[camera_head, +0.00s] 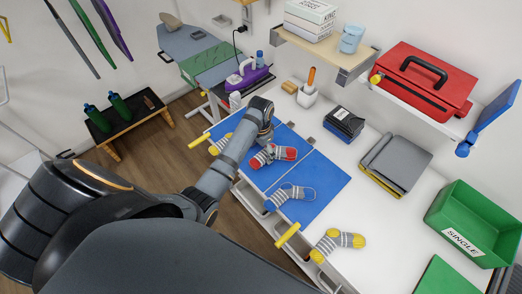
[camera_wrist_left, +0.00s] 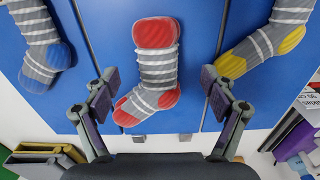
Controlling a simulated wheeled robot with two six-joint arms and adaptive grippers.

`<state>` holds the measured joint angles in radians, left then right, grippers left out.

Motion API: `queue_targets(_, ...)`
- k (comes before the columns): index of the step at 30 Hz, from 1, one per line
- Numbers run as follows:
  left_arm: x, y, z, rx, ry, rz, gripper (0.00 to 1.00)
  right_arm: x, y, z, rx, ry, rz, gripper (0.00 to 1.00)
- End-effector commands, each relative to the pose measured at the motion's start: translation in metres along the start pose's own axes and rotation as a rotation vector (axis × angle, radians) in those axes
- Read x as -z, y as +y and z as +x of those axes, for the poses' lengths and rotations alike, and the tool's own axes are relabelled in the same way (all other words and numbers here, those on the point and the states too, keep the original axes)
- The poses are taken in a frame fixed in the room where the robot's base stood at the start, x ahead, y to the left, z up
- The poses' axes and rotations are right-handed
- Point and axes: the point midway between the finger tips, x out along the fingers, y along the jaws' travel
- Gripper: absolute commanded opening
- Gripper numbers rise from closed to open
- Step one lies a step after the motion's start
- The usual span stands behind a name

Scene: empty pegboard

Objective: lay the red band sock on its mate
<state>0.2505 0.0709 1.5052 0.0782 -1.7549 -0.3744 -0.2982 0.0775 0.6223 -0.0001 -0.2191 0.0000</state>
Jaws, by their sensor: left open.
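The grey-striped red band sock (camera_head: 272,155) lies on the blue mat (camera_head: 325,185), with red cuff, heel and toe. In the left wrist view, the sock (camera_wrist_left: 155,70) lies between the open fingers of my left gripper (camera_wrist_left: 160,82), its red cuff pointing away. The fingers stand apart on either side and grip nothing. In the head view my left gripper (camera_head: 266,136) is over the mat just beyond the sock, partly hidden by its own wrist. I cannot tell whether a second red band sock lies underneath. My right gripper is not in view.
A blue-banded sock (camera_head: 288,196) and a yellow-banded sock (camera_head: 219,145) lie on either side; another yellow-banded sock (camera_head: 337,241) lies on the white table. A green bin (camera_head: 480,215) marked SINGLE, grey trays (camera_head: 396,160) and a dark stack (camera_head: 343,124) stand to the right.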

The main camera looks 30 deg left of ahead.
Motion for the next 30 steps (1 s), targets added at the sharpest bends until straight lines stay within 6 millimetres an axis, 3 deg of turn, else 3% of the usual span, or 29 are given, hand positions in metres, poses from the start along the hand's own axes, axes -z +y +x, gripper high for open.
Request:
queue_targets(5, 0.000, 0.000, 0.000, 0.000, 0.000, 0.000, 0.86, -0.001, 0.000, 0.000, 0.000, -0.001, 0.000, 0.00)
queue_targets(8, 0.000, 0.000, 0.000, 0.000, 0.000, 0.000, 1.00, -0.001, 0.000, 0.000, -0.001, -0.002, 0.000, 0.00)
queue_targets(19, 0.000, 0.000, -0.002, 0.000, 0.000, 0.000, 1.00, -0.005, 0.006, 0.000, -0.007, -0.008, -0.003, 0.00)
queue_targets(30, 0.001, -0.001, -0.062, 0.002, 0.003, 0.000, 1.00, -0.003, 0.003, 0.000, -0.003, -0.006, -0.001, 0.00)
